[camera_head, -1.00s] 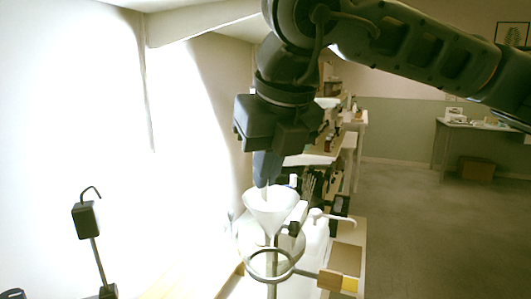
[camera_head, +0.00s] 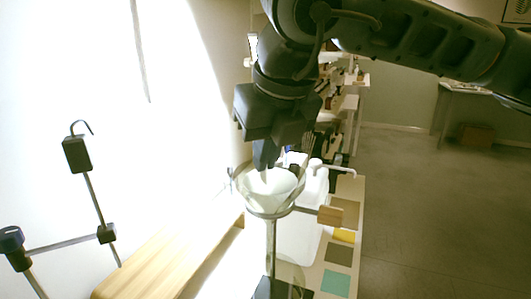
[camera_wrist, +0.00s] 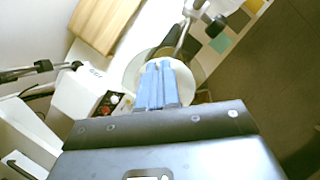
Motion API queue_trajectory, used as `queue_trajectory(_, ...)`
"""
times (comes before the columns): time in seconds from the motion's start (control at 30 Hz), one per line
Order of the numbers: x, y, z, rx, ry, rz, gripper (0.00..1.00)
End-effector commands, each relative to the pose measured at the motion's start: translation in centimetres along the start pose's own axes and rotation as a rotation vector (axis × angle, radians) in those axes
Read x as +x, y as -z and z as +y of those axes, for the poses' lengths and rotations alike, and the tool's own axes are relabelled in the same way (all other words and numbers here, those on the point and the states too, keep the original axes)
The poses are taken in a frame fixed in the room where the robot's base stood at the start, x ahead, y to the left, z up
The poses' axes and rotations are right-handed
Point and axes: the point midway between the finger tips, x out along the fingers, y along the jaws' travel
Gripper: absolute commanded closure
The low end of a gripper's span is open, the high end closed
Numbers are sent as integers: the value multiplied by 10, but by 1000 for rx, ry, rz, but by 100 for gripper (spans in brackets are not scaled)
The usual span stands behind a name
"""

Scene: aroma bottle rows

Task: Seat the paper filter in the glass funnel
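The white paper filter (camera_head: 280,182) is a cone, open side up, inside the clear glass funnel (camera_head: 304,172). The funnel sits in a ring on a stand, with its stem pointing down. How closely the filter meets the glass wall is hard to tell. My gripper (camera_head: 264,166) points down from above, with its fingertips at the filter's rim and partly over its opening. In the wrist view the blue fingers (camera_wrist: 161,82) are close together on the filter's rim, and the filter (camera_wrist: 193,72) shows as a pale round shape around them. The fingers hide part of the filter.
Coloured squares (camera_head: 336,283) lie on the bench at right. A wooden board (camera_head: 165,262) and black stand parts (camera_head: 77,155) are at left.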

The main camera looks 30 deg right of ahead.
Motion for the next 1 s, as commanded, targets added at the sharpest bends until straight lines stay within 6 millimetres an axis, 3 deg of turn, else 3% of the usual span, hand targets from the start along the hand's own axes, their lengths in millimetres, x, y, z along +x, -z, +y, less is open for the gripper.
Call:
queue_trajectory(0.43,3,1,0,0,0,0,100)
queue_trajectory(0.77,3,1,0,0,0,0,68)
queue_trajectory(1.0,2,1,0,0,0,0,68)
